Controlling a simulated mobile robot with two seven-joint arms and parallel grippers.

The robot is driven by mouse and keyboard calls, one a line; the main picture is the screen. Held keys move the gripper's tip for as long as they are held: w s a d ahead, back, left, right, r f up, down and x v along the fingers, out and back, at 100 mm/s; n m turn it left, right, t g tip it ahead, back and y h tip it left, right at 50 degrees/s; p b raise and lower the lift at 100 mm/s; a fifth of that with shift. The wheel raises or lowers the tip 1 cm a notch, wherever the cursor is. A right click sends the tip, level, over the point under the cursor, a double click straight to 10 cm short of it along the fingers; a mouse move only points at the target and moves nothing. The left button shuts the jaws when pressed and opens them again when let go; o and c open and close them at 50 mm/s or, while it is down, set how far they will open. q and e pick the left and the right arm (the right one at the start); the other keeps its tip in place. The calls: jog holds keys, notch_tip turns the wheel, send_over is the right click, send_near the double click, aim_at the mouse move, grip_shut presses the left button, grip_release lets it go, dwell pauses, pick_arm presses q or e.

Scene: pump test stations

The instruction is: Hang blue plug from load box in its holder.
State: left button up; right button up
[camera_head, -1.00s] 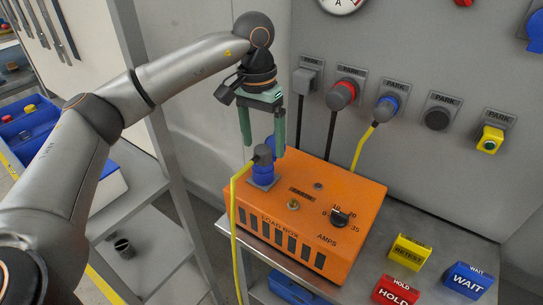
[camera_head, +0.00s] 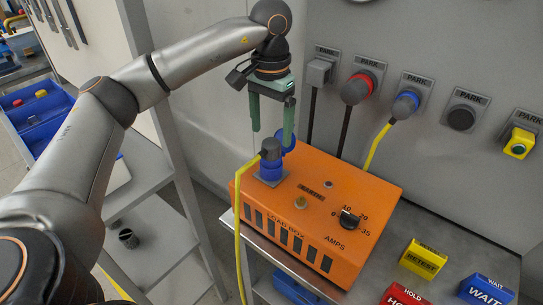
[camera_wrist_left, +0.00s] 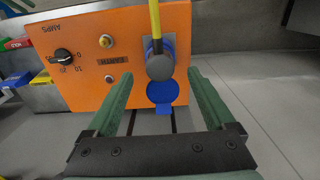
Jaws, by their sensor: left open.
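The blue plug (camera_head: 270,162) with a dark grey back sits upright in the socket at the left end of the orange load box (camera_head: 318,212). Its yellow cable hangs down over the box's front. In the left wrist view the plug (camera_wrist_left: 160,66) lies ahead, between the lines of the fingers, with an open blue lid (camera_wrist_left: 163,93) on the near side. My left gripper (camera_head: 272,139) is open and empty, fingers pointing down, just above and behind the plug; I see no contact. It shows in the wrist view too (camera_wrist_left: 160,84). My right gripper is out of view.
On the wall is a row of PARK holders: a grey plug (camera_head: 319,71), a red plug (camera_head: 356,88), a blue plug with yellow cable (camera_head: 405,104), a black round one (camera_head: 461,117) and a yellow one (camera_head: 519,143). Sign blocks, including RETEST (camera_head: 423,258), stand right of the box.

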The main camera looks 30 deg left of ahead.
aim_at(271, 142)
pick_arm(q)
notch_tip(271, 142, down, 5)
jog(key=b, duration=0.3)
jog(key=shift+f, duration=0.2)
jog(key=shift+f+b, duration=0.4)
jog(key=shift+f, duration=0.25)
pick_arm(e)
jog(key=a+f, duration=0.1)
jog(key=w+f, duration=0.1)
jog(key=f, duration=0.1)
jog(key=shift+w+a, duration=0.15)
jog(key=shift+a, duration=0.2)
pick_arm(q)
jog(key=shift+p, duration=0.3)
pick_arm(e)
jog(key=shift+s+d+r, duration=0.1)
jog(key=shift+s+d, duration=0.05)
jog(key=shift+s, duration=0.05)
pick_arm(q)
jog(key=shift+c, duration=0.3)
grip_shut()
jog(key=shift+r, duration=0.2)
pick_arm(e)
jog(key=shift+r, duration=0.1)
